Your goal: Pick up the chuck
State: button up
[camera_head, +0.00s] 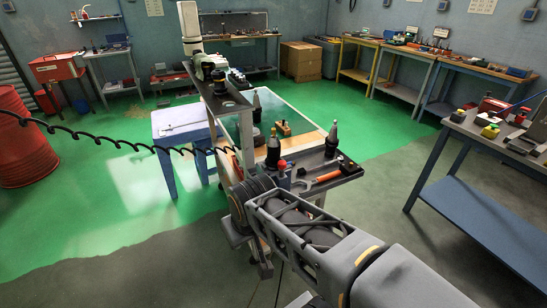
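Several dark tapered tool holders that look like chucks stand upright on the cart. One chuck-like holder (331,140) is on the dark tray (318,163) at the cart's right end. Another (272,150) stands left of it, just beyond my arm, and a third (257,106) is farther back. I cannot tell which is the task's chuck. My arm reaches from the lower right to the cart's near edge. Its wrist is close to the near holder, and I cannot tell if they touch. My gripper's fingers are hidden behind the wrist.
An orange-handled tool (325,177) and a wrench lie on the tray. A small wooden block (283,129) is on the cart's pale top. A blue-legged table (183,130) stands to the left, a workbench (490,140) to the right. Green floor is free at left.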

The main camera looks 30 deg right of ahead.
aim_at(271, 163)
jog(key=z, duration=0.4)
jog(key=i, duration=0.45)
jog(key=u, duration=1.35)
